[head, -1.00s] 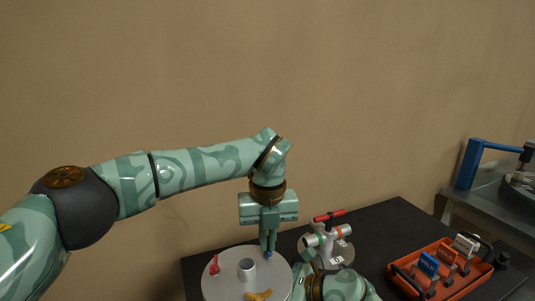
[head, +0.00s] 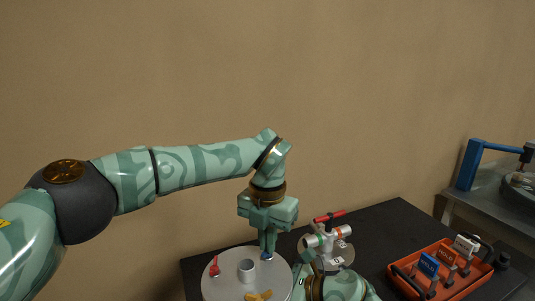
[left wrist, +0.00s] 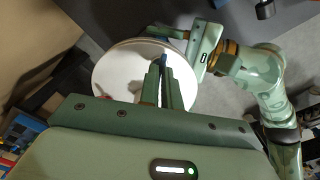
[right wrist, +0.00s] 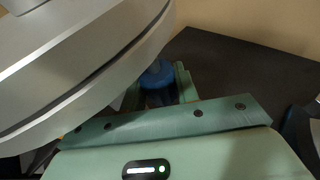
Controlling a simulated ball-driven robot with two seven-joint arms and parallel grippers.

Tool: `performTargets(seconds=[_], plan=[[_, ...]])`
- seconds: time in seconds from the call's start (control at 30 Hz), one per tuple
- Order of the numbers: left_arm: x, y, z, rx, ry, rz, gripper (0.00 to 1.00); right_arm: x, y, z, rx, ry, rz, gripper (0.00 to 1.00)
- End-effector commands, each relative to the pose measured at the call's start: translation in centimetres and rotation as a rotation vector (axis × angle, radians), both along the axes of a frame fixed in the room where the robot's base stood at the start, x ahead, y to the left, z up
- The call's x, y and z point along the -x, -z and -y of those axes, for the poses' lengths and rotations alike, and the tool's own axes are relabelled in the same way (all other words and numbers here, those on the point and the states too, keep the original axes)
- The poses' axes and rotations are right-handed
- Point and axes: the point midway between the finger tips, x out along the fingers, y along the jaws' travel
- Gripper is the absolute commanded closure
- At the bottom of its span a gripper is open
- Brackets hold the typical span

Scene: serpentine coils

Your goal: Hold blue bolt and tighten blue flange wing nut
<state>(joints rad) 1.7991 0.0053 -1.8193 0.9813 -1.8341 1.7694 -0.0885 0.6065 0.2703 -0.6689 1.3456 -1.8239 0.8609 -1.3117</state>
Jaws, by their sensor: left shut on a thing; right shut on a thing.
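The round grey plate (head: 222,287) is at the bottom of the head view. My left gripper (head: 267,252) points down at its right rim, shut on the blue flange wing nut (head: 266,257); only a little blue shows. In the left wrist view, the blue nut (left wrist: 164,59) shows at my left fingertips (left wrist: 163,68). In the right wrist view, the blue bolt (right wrist: 157,76) is under the plate's edge, between the fingers of my right gripper (right wrist: 160,88), which is shut on it. The bolt's shaft through the plate is hidden.
A red wing nut (head: 214,267) and a yellow one (head: 258,296) are on the plate, around a grey centre post (head: 246,266). A valve fitting with a red handle (head: 330,216) stands right on the black table (head: 385,225). An orange tray (head: 455,284) is farther right.

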Motion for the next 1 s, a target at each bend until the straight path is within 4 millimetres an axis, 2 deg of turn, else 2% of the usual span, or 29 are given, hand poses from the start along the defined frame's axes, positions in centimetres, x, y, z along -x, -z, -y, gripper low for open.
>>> performTargets(seconds=[0.1,0.2,0.47,0.73,1.0], plan=[[-0.07,-0.32,0.01,0.001,0.175,0.004,1.00,-0.15,-0.02,0.17,0.001,0.005,0.000,0.90],[-0.06,-0.33,0.04,0.002,0.249,0.003,1.00,-0.15,-0.01,0.18,0.001,0.005,0.000,0.90],[-0.07,-0.40,0.06,0.003,0.275,0.004,1.00,-0.16,-0.01,0.21,0.002,0.006,0.000,0.90],[-0.11,-0.48,0.08,0.002,0.641,0.007,1.00,-0.18,0.00,0.22,0.003,0.007,0.001,0.90],[-0.10,-0.48,0.09,0.004,0.677,0.007,1.00,-0.18,0.00,0.23,0.003,0.007,0.001,0.90]])
